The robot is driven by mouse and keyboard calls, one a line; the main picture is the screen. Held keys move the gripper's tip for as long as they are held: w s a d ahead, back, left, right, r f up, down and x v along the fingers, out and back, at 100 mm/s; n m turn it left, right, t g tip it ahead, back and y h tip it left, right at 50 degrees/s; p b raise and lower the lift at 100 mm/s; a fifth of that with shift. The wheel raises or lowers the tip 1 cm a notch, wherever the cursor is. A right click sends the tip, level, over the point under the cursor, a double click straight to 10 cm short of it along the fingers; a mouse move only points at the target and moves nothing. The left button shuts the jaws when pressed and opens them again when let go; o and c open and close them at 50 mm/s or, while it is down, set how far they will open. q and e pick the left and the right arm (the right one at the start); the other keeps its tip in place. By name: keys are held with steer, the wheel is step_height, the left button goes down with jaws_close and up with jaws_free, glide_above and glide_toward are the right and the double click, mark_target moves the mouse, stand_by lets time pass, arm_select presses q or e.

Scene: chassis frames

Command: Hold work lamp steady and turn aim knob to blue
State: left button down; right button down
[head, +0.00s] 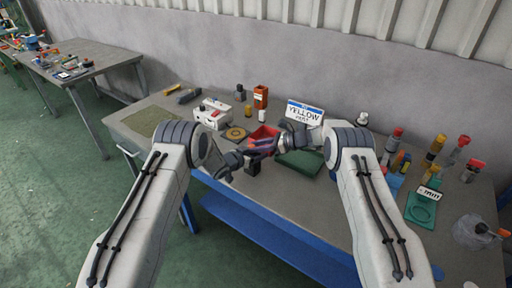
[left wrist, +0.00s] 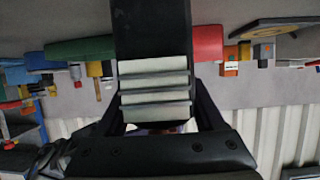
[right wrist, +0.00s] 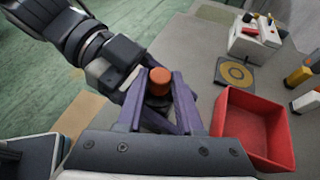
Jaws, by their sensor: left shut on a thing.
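The work lamp (head: 253,168) is a small dark body held above the front of the bench in the head view. In the left wrist view the lamp's black body with pale grey fins (left wrist: 155,86) fills the middle. My left gripper (head: 240,158) is shut on it, one finger on each side. An orange-red round knob (right wrist: 159,76) on a dark base shows in the right wrist view. My right gripper (right wrist: 161,78) has its purple fingers on either side of the knob, with a small gap visible at the right finger. No blue mark on the knob shows.
An open red bin (right wrist: 253,125) lies close beside my right gripper. A white box with levers (head: 213,113) and a green tray (head: 299,162) are nearby. A sign reading YELLOW FIRST (head: 305,112) stands behind. Several bottles (head: 435,150) crowd the right side.

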steer(key=shift+w+n+g, duration=0.2)
steer(key=shift+n+g, duration=0.1)
steer(key=shift+g, duration=0.1)
steer(key=shift+s+n+g, duration=0.1)
steer(key=shift+n+g, duration=0.3)
steer(key=shift+g, duration=0.1)
steer(key=c, duration=0.8)
jaws_free()
steer(key=shift+d, duration=0.1)
steer(key=v, duration=1.2)
steer(key=shift+s+f, duration=0.1)
